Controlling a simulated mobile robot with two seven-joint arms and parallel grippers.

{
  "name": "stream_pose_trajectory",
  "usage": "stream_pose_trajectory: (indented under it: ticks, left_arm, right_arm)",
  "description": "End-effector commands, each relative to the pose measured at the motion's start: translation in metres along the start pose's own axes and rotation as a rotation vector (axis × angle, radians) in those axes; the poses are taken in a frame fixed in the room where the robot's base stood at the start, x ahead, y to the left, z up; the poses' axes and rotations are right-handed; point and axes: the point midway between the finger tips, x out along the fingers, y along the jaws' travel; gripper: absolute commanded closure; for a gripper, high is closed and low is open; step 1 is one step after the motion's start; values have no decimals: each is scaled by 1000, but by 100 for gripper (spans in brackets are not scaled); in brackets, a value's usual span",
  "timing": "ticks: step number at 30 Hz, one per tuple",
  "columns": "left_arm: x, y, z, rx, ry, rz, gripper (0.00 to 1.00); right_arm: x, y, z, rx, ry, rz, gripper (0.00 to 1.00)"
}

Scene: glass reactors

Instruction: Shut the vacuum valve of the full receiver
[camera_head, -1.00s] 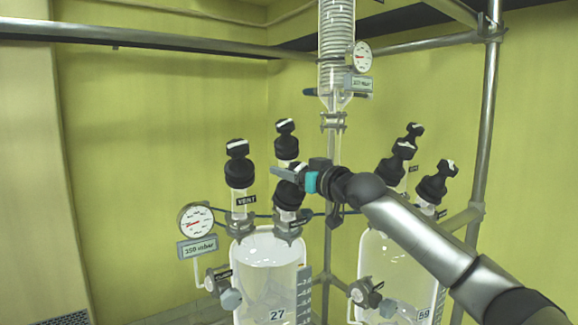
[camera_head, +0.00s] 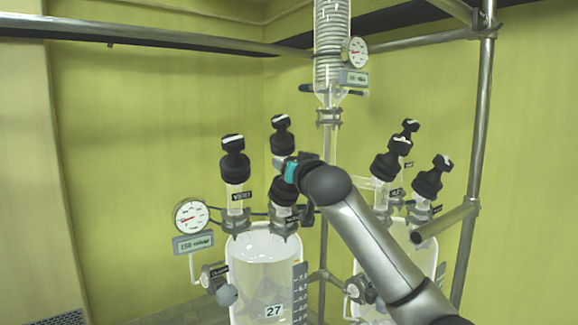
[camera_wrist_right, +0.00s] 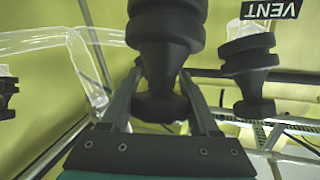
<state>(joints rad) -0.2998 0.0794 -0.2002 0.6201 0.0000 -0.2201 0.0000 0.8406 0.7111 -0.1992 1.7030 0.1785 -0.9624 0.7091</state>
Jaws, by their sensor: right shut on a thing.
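The left receiver, a glass vessel marked 27 (camera_head: 245,275), has several black-knobbed valves on top. My right gripper (camera_head: 282,165) reaches in from the right, over its front valve (camera_head: 284,194). In the right wrist view my gripper (camera_wrist_right: 163,90) has its two fingers on either side of that valve's black knob (camera_wrist_right: 165,45), shut on its narrow end. The knob's top is hidden in the head view, so its turn cannot be read. The VENT valve (camera_head: 236,165) stands to the left; its knob also shows in the wrist view (camera_wrist_right: 250,72). My left gripper is out of view.
Another valve (camera_head: 281,135) stands close behind my gripper. A gauge (camera_head: 191,216), metal posts (camera_head: 475,150) and a coiled condenser (camera_head: 331,50) surround the spot.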

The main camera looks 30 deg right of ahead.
Motion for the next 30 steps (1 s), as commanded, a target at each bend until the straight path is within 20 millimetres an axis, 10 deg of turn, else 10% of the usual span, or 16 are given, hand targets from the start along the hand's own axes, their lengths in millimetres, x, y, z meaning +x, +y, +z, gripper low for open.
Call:
stream_pose_trajectory:
  ticks: [16, 17, 24, 30]
  left_arm:
    - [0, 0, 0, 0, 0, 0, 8]
    - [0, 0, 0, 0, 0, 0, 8]
    - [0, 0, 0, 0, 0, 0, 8]
    - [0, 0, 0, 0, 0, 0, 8]
  right_arm:
    - [0, 1, 1, 10, -4, 21, 94]
    - [0, 1, 1, 10, -4, 21, 35]
    - [0, 1, 1, 10, -3, 20, 8]
    - [0, 1, 0, 10, -2, 20, 8]
